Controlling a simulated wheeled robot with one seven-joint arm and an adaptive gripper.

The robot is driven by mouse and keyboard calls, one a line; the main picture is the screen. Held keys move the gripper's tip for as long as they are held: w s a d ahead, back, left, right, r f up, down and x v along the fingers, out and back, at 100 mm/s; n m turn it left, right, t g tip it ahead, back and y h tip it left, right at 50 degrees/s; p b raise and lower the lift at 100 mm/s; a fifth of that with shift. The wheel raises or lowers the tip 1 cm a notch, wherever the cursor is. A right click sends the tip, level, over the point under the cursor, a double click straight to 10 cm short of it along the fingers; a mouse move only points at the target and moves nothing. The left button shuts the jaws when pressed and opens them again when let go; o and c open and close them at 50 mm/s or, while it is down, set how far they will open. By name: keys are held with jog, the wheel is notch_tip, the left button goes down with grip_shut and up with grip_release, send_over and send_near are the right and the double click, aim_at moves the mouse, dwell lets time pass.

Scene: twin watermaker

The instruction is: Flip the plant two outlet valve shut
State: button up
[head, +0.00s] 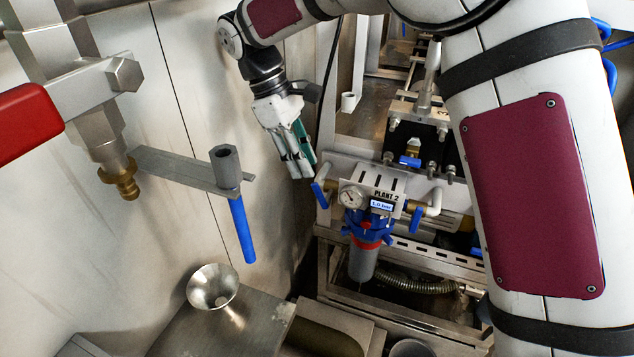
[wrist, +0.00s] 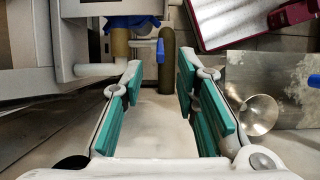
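The panel labelled PLANT 2 (head: 372,183) is right of centre in the head view, with a round gauge and a blue filter head. A blue valve handle (head: 319,194) is at its left end, tilted downward. Another blue handle (head: 415,219) hangs below the white pipe at its right end. I cannot read which one is the outlet. My gripper (head: 302,168) is just above and left of the panel, apart from the left handle. In the wrist view my gripper (wrist: 160,75) is open and empty, its teal-padded fingers spread, with a narrow blue handle (wrist: 160,51) beyond the fingertips.
A large valve with a red lever (head: 28,120) and a hanging blue handle (head: 242,230) are at the left. A metal funnel (head: 213,287) stands on a steel surface below, and shows in the wrist view (wrist: 258,113). A pale wall borders the left.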

aim_at(315, 183)
jog(key=p+x, duration=0.1)
jog(key=x, duration=0.6)
jog(key=shift+d+f+p, duration=0.1)
jog(key=shift+f+p, duration=0.05)
jog(key=shift+p, duration=0.15)
jog(key=shift+c, duration=0.5)
grip_shut()
